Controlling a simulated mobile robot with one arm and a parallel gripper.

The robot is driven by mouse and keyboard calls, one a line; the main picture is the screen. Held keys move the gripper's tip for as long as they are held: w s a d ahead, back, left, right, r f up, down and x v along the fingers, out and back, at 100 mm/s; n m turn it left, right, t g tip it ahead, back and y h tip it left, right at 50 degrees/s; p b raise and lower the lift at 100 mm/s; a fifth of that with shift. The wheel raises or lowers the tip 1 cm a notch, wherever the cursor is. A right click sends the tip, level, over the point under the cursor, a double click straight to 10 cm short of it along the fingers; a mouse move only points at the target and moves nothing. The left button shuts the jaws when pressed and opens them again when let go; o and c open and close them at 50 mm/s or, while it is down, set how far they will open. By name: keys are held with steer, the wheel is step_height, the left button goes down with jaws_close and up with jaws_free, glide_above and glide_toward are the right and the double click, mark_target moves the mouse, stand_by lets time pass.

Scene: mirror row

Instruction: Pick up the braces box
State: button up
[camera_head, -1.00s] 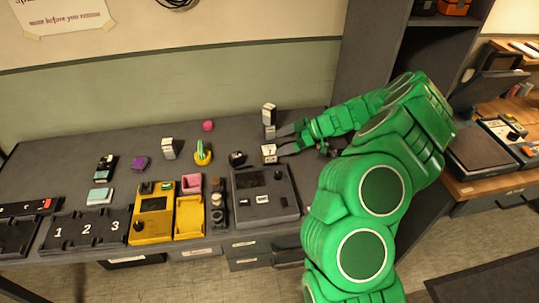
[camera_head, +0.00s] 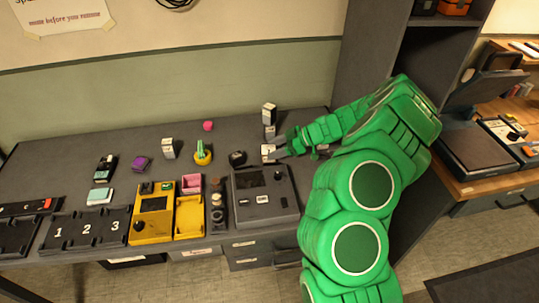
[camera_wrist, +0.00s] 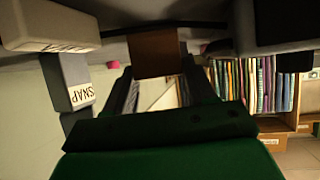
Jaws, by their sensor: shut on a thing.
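A small box with a pale face (camera_head: 268,152) is at the tip of my gripper (camera_head: 276,152) in the head view, near the back of the grey instrument on the bench. In the wrist view a brown-looking box (camera_wrist: 155,52) sits between the two fingers of my gripper (camera_wrist: 158,75), and the fingers are shut on it. I take this to be the braces box, but its label cannot be read here. I cannot tell whether it still touches the bench.
A box marked SNAP (camera_wrist: 72,82) stands close beside the held one. Shelved books (camera_wrist: 255,85) show far off.

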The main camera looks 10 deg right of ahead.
steer(key=shift+c, duration=1.1)
